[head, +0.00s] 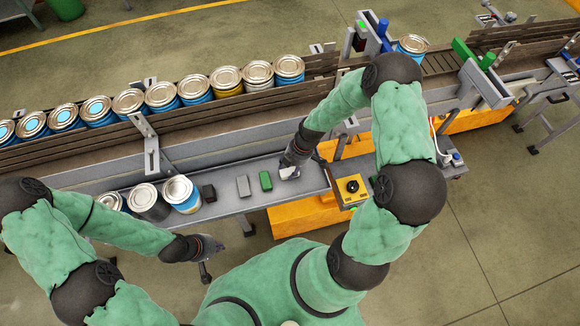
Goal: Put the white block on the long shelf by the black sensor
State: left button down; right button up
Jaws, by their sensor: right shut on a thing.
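The white block (290,173) is at the tips of my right gripper (289,167), which is shut on it over the right part of the long grey shelf (225,206). Part of the block is hidden by the fingers, and I cannot tell whether it touches the shelf. A small black piece (208,193), which may be the black sensor, sits on the shelf to the left. A grey block (243,186) and a green block (266,181) stand between them. My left gripper (218,246) is in front of the shelf, apart from it; its fingers are too small to read.
Several cans (183,194) stand at the shelf's left part. A conveyor behind carries a row of cans (162,97). A yellow control box (352,190) with a black knob is at the shelf's right end. The shelf's front strip is clear.

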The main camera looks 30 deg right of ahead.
jog(key=shift+f, duration=0.15)
jog(key=shift+f, duration=0.1)
jog(key=o, duration=1.2)
jog(key=shift+c, duration=0.2)
jog(key=shift+r, duration=0.2)
jog(key=shift+d+r, duration=0.15)
jog(key=shift+r, duration=0.15)
jog(key=b+v, duration=0.1)
jog(key=v, duration=1)
jog(key=shift+r, duration=0.2)
